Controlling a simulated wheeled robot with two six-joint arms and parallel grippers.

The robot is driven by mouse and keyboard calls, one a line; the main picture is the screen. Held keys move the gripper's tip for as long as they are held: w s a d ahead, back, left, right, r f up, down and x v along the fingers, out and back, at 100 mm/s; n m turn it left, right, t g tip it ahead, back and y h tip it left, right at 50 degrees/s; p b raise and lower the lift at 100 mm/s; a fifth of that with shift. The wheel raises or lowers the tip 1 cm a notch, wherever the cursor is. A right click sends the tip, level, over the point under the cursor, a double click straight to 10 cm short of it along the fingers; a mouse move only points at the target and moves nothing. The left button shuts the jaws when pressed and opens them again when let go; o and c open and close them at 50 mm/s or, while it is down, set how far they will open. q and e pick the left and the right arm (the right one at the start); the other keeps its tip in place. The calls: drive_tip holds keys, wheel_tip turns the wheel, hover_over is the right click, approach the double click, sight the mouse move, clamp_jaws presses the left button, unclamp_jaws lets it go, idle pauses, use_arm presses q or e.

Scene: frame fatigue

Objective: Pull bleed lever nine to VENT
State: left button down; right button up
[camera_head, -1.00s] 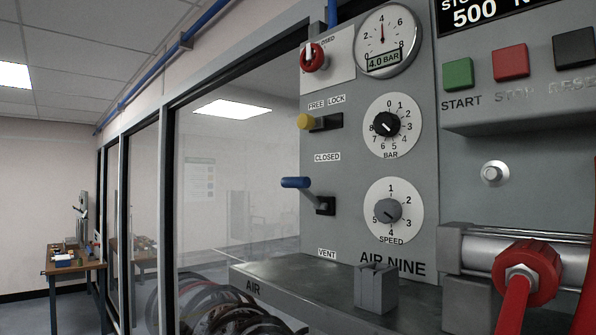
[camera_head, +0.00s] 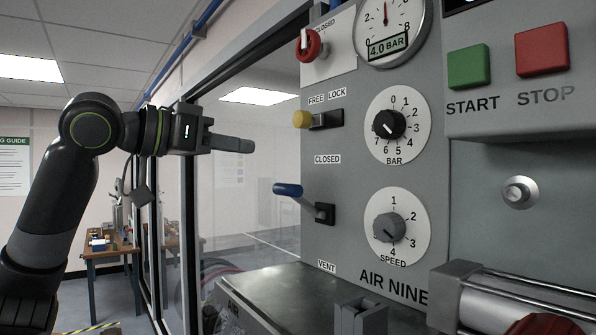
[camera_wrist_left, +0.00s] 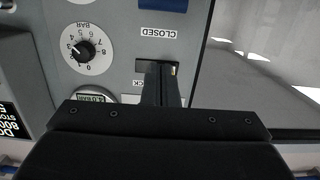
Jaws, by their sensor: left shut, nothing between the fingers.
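The bleed lever has a blue handle (camera_head: 288,189) on a grey stem. It comes out of a black slot on the AIR NINE panel (camera_head: 350,240), between the CLOSED label (camera_head: 327,160) above and the VENT label (camera_head: 326,267) below. The handle sits above the slot, tilted toward CLOSED. My left gripper (camera_head: 252,146) is shut and empty, pointing right, above and left of the blue handle and apart from it in the head view. In the left wrist view its dark fingers (camera_wrist_left: 160,75) cover part of the panel, and the blue handle (camera_wrist_left: 161,5) shows at the top edge. My right gripper is out of view.
A yellow FREE/LOCK knob (camera_head: 301,119) sits just above the lever and a red knob (camera_head: 307,44) higher up. BAR (camera_head: 390,125) and SPEED (camera_head: 389,228) dials are to the right. A metal ledge (camera_head: 270,290) juts out below. Glass lies behind my gripper.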

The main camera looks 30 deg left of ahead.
use_arm(q)
drive_tip(key=w, duration=0.1)
drive_tip(key=p, duration=0.6)
hover_over(302, 201)
drive_tip(key=s+a, duration=0.2)
drive_tip(key=shift+s+d+f, duration=0.1)
drive_tip(key=shift+d+f, duration=0.1)
drive_tip(key=shift+f, duration=0.05)
wheel_tip(302, 201, down, 2)
drive_tip(key=shift+a+f, duration=0.1)
drive_tip(key=shift+s+f, duration=0.2)
drive_tip(key=shift+f, duration=0.1)
drive_tip(key=shift+s+a+f, duration=0.25)
drive_tip(key=shift+s+f, duration=0.3)
drive_tip(key=shift+f, duration=0.1)
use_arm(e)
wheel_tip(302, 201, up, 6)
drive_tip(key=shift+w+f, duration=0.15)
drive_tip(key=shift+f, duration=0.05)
use_arm(q)
drive_tip(key=shift+w+d, duration=0.1)
